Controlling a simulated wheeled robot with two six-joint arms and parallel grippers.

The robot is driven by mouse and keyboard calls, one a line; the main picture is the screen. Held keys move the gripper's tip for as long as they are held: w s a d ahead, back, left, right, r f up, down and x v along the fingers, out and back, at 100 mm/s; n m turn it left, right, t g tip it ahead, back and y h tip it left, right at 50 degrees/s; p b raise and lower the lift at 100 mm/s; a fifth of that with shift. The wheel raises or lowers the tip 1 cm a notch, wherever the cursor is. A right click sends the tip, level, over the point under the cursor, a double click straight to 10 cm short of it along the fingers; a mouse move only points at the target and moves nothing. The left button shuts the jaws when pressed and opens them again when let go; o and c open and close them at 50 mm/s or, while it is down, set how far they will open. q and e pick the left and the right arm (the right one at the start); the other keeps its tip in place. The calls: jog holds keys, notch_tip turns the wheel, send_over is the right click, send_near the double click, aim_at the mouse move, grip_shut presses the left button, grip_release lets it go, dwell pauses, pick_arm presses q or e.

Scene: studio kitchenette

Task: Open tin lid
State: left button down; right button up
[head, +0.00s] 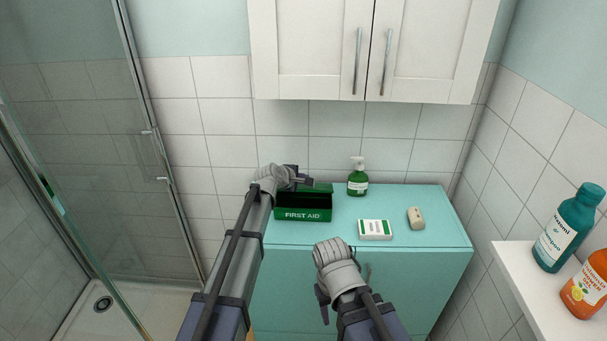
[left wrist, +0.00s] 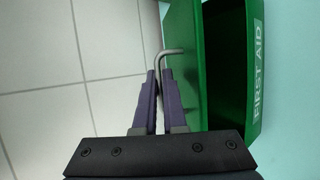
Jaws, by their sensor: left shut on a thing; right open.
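The green FIRST AID tin (head: 303,214) stands at the back left of the turquoise cabinet top. Its lid (head: 322,188) is raised at the back, and the dark inside shows. In the left wrist view the lid (left wrist: 182,45) stands apart from the labelled front wall (left wrist: 257,75) with a dark gap between. My left gripper (head: 302,181) is at the lid, partly hiding it. In the left wrist view its fingers (left wrist: 158,78) are closed on a bent grey metal handle (left wrist: 173,51) beside the lid. My right gripper (head: 322,303) is open and empty in front of the cabinet.
A green pump bottle (head: 357,181), a white box (head: 375,229) and a beige block (head: 415,217) stand right of the tin. A wall cabinet (head: 370,50) hangs above. Glass shower door (head: 80,120) is at left; a white ledge (head: 520,290) with two bottles is at right.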

pick_arm(q)
jog(key=shift+w+r, duration=0.35)
jog(key=shift+w, duration=0.05)
jog(key=shift+w+p, duration=0.1)
jog(key=shift+p, duration=0.2)
pick_arm(e)
jog(key=shift+r, duration=0.75)
pick_arm(q)
jog(key=shift+w+r, duration=0.15)
jog(key=c, duration=1.3)
grip_release()
jog(key=shift+o, duration=0.2)
pick_arm(e)
jog(key=shift+r, duration=0.1)
